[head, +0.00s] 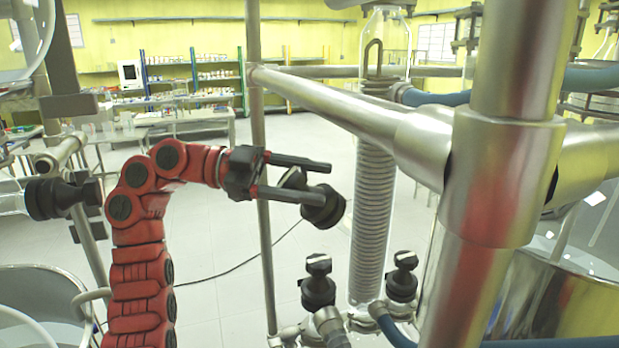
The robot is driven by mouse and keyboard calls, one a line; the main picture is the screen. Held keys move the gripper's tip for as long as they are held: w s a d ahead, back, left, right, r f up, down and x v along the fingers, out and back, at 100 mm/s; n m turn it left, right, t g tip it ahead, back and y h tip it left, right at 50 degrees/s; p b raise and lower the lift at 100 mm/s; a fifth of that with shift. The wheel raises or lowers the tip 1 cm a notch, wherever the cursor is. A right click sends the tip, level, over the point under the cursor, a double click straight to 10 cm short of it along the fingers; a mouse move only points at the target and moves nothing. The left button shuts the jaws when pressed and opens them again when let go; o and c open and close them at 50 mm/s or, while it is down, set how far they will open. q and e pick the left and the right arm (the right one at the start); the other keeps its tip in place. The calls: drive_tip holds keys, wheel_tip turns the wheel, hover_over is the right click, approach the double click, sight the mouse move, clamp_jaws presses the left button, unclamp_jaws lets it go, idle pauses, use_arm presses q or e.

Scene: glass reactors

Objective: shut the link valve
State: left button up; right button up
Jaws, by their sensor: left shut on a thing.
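My left gripper (327,183), on a red arm, reaches in from the left to the middle of the head view. Its two dark fingers are shut on a black valve (323,208), with a handle part between the fingers and a round body beyond the lower finger. What this valve is mounted on is not clear. Two similar black valves, one (318,282) below the gripper and one (402,277) to its right, stand upright on the low pipework. Another black valve (60,198) points sideways at the left. No label shows which is the link valve. My right gripper is out of view.
A thick steel frame post (500,165) and crossbar (340,108) stand close on the right. A coiled glass condenser (373,200) hangs just right of the gripper. A thin steel post (256,120) stands near the wrist. Open floor and lab benches lie behind.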

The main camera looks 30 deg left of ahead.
use_arm(q)
drive_tip(key=o, duration=1.4)
drive_tip(key=shift+r, duration=0.1)
drive_tip(key=shift+r+b, duration=0.45)
wheel_tip(320, 180, up, 2)
drive_tip(key=shift+r+b, duration=0.15)
drive_tip(key=shift+b, duration=0.4)
drive_tip(key=s+d+b, duration=0.1)
drive_tip(key=s+d, duration=0.1)
drive_tip(key=s, duration=0.2)
drive_tip(key=s+d+r+b, duration=0.1)
drive_tip(key=s+d+b, duration=0.1)
drive_tip(key=s, duration=0.3)
drive_tip(key=s+d+b, duration=0.2)
drive_tip(key=s, duration=0.3)
drive_tip(key=shift+s+d+r, duration=0.25)
drive_tip(key=shift+d+r, duration=0.05)
drive_tip(key=shift+d, duration=0.05)
